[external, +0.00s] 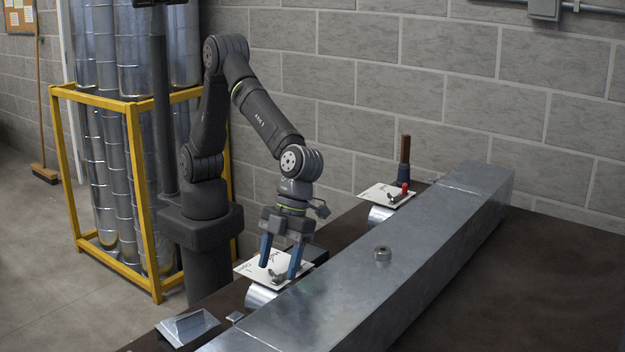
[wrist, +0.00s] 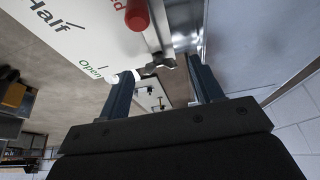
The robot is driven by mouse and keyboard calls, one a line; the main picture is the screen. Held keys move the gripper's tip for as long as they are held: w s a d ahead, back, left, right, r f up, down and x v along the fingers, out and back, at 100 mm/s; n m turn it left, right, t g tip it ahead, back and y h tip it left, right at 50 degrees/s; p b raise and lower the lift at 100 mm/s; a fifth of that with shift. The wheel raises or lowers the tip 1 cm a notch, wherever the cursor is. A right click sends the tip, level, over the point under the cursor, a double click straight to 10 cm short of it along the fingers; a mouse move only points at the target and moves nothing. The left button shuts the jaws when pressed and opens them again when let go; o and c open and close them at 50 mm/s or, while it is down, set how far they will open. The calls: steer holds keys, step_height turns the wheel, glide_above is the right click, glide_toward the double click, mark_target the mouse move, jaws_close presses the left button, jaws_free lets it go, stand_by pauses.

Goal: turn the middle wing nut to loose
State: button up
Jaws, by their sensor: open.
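A grey wing nut (external: 276,275) sits on a white plate (external: 246,268) beside the long metal duct. The plate carries lettering, with "Half" and "Open" readable in the wrist view (wrist: 70,45). My gripper (external: 279,268) points down over this plate, its two blue fingers apart, one on either side of the nut. In the wrist view the nut (wrist: 160,63) shows near and between the fingertips (wrist: 162,76), with no clear contact. A red-tipped handle (wrist: 137,15) is close to it. Whether the nut is tight or loose cannot be told.
A second white plate (external: 375,194) with a red knob (external: 405,187) lies farther back, near a dark upright tool (external: 404,160). A metal piece (external: 188,327) lies in front. The bench right of the duct is clear.

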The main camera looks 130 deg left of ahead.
steer(key=shift+d+f, duration=0.1)
steer(key=shift+f, duration=0.1)
steer(key=c, duration=1)
